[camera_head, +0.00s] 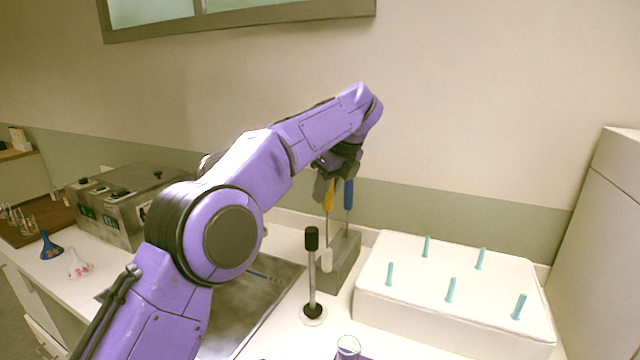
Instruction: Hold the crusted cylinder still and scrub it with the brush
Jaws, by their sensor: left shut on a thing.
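My left gripper (326,184) is above the grey holder block (344,262) at the back of the counter. It is shut at a yellow-handled tool (329,200), whose thin shaft runs down toward the block. A blue-handled tool (348,194) stands upright just right of it. The tool heads are hidden, so I cannot tell which is the brush.
A black-topped rod (312,270) stands on a round white base before the block. A white box with teal pegs (455,310) fills the right. Blue (50,246) and pink-spotted (79,264) flasks and a metal appliance (130,200) are left.

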